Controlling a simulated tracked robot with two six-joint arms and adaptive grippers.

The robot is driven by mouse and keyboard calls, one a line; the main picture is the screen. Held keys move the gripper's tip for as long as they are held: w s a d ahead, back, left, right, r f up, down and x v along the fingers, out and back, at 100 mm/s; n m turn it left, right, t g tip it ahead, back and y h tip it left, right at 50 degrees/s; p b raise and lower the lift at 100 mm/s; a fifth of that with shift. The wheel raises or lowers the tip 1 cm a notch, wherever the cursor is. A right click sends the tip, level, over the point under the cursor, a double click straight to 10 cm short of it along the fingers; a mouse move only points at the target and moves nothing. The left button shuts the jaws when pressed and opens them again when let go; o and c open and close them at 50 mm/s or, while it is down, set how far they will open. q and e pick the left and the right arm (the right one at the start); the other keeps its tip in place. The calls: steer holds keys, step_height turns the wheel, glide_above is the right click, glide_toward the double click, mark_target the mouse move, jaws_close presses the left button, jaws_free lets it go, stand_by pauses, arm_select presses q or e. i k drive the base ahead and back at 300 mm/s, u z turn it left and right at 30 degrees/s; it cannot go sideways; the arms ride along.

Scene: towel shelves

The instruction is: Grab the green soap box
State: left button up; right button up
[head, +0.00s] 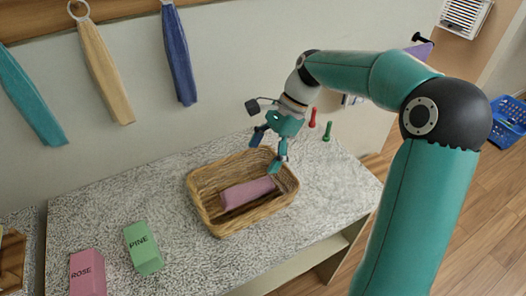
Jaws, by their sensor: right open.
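The green soap box (143,249), marked PINE, stands on the speckled countertop (120,200) at the lower left in the head view. A pink box (87,274) marked ROSE is beside it on the left, cut by the bottom edge. My right gripper (268,150) is open, above the far right side of a wicker basket (197,205), well to the right of the green box. I see nothing between its fingers. My left gripper is out of view.
Teal (30,97), tan (104,72) and blue (179,55) towels hang on the wall. A red peg (312,118) and a green peg (327,132) are at the back right. Counter between green box and basket is clear.

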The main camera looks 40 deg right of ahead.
mark_target(146, 258)
steer(key=k, duration=1)
